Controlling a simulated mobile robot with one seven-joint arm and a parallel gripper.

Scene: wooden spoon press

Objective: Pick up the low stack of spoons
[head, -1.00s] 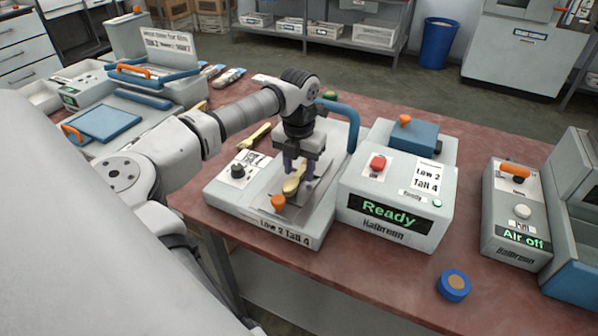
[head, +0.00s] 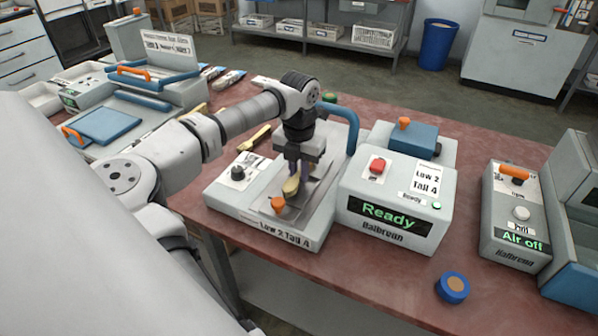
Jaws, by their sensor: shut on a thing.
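The low stack of spoons (head: 290,187) is pale yellow wood and lies over the metal plate of the press (head: 262,222), whose front label reads "Low 2 Tall 4". My gripper (head: 298,178) points down over the press with its purple fingers shut on the stack. The fingers hide part of the spoons, so I cannot tell how many there are or whether they are clear of the plate.
An orange knob (head: 277,204) stands at the plate's front, and a blue handle bar (head: 350,130) rises behind my gripper. The control box (head: 395,215) reading "Ready" stands close on the right. A blue roll (head: 453,287) lies at front right.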

